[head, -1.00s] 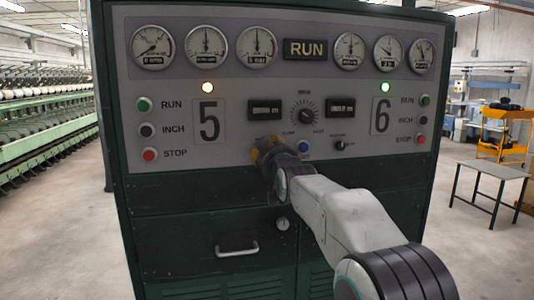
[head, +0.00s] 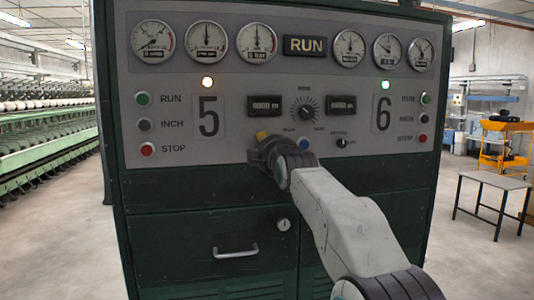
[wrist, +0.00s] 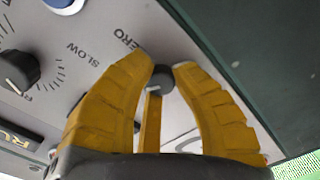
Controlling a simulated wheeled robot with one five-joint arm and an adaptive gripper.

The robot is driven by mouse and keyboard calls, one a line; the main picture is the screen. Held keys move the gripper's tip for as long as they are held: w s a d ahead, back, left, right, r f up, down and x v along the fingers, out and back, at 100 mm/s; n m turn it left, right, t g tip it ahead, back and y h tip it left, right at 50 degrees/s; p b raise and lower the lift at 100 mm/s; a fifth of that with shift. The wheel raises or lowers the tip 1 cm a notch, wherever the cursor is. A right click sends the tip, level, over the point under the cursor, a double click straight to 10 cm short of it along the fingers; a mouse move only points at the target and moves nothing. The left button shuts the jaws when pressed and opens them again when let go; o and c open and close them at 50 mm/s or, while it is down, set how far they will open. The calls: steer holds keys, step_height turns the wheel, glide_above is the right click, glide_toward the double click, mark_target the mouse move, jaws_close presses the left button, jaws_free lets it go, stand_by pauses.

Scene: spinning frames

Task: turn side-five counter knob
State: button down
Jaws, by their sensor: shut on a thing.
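The side-five counter knob (wrist: 161,77) is a small dark round knob with a pale mark, beside the word ZERO in the wrist view. My gripper (wrist: 162,70) has yellow fingers, and its tips are closed on the two sides of this knob. In the head view my gripper (head: 262,137) is against the panel (head: 230,155), below the left counter display (head: 265,106) and right of the large 5. There it hides the knob. The display shows digits too small to read surely.
A larger dial knob (head: 306,112) sits right of the left display, with a blue button (head: 304,144) below. A similar small knob (head: 342,143) is further right. Below are green drawers with a handle (head: 236,251). A metal table (head: 492,182) stands at right.

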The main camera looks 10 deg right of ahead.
steer(key=n, duration=0.5)
steer(key=shift+a+r+n, duration=0.15)
steer(key=shift+r+n, duration=0.05)
steer(key=shift+n, duration=0.1)
stand_by(0.5)
steer(key=c, duration=1.3)
jaws_free()
steer(key=shift+a+f+n, duration=0.15)
steer(key=shift+n, duration=0.15)
steer(key=shift+o, duration=1.3)
steer(key=shift+f+b, duration=0.1)
steer(key=shift+b, duration=0.2)
steer(key=s, duration=1.2)
